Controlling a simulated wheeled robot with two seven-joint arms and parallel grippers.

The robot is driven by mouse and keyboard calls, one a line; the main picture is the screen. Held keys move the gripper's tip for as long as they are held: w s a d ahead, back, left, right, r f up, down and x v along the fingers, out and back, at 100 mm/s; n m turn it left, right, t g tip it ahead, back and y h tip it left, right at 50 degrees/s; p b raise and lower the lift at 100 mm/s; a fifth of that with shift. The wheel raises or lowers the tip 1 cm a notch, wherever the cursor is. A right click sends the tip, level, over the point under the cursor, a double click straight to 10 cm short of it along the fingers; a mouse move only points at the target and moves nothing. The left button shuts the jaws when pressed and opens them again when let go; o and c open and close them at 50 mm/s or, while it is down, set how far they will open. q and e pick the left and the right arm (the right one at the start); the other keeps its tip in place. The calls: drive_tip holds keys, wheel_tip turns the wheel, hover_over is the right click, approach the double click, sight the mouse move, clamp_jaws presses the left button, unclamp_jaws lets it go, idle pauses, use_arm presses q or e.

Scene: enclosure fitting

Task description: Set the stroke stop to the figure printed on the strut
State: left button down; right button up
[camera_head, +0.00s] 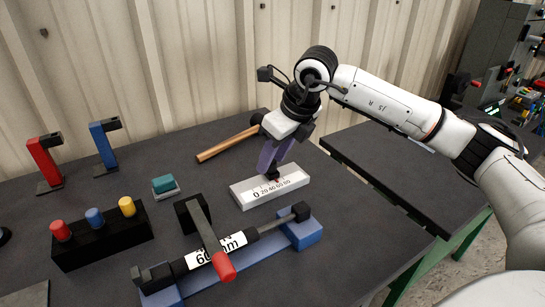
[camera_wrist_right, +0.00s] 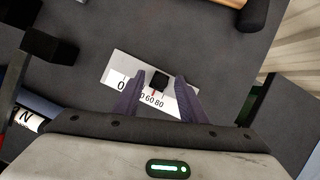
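The stroke stop is a white scale block (camera_head: 244,196) printed 0 20 40 60 80, with a black slider (camera_head: 272,174) on top; the block (camera_wrist_right: 122,62) and slider (camera_wrist_right: 159,82) also show in the right wrist view. A small red mark sits at the slider's edge; its exact reading is unclear. My right gripper (camera_head: 272,163) has its purple fingers on either side of the slider, open with small gaps (camera_wrist_right: 161,85). The strut (camera_head: 270,225) lies on a blue base; its white label (camera_head: 203,257) shows "60" and "mm", partly covered by a red-tipped lever. My left gripper is out of view.
The red-tipped lever (camera_head: 223,266) crosses the strut. A wooden-handled hammer (camera_head: 227,144) lies behind the block. A black holder (camera_head: 104,242) with coloured pegs, a teal block (camera_head: 163,183), and red (camera_head: 43,160) and blue (camera_head: 102,145) stands are at left. Bare table lies right of the block.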

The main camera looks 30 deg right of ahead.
drive_tip(key=v, duration=1)
drive_tip(key=shift+s+r, duration=0.1)
idle(0.5)
